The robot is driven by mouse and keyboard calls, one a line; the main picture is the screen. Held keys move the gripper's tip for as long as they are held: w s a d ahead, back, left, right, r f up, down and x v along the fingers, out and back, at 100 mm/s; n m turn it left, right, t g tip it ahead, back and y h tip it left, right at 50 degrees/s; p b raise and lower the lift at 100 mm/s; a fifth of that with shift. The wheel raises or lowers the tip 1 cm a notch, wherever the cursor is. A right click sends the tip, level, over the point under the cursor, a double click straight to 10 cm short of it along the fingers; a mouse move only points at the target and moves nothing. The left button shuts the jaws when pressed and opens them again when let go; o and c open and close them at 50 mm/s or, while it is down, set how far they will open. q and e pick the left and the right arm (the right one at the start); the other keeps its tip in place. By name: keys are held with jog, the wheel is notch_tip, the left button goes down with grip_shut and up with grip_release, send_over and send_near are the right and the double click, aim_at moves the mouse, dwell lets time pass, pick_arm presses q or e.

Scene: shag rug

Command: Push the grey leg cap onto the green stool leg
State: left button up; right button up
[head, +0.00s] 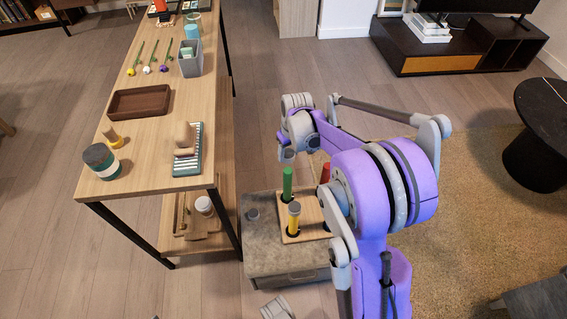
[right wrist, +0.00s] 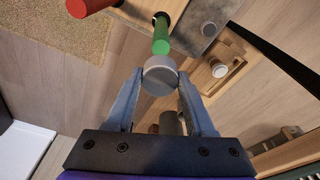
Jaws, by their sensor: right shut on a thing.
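The green stool leg (head: 288,185) stands upright from the wooden stool board (head: 306,236) on a grey stone-topped cabinet. My right gripper (head: 288,154) is just above its top end. In the right wrist view, the gripper (right wrist: 158,84) is shut on the grey leg cap (right wrist: 160,76), a short round disc between the fingertips. The green leg (right wrist: 161,38) runs up to the cap and is partly hidden behind it. I cannot tell whether cap and leg touch. In the head view the held cap is hard to make out.
A yellow leg (head: 294,218) with a grey top and a red leg (head: 325,173) stand close by. A small grey piece (head: 253,214) lies on the cabinet top (head: 262,258). A long wooden table (head: 137,187) with several items stands left.

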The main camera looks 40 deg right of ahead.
aim_at(288, 170)
dwell(0.3)
jog(key=shift+f+b, duration=2)
jog(key=shift+f, duration=1.3)
jog(key=shift+f+b, duration=0.7)
jog(key=shift+f, duration=0.55)
jog(key=o, duration=1.4)
jog(key=shift+r, duration=0.1)
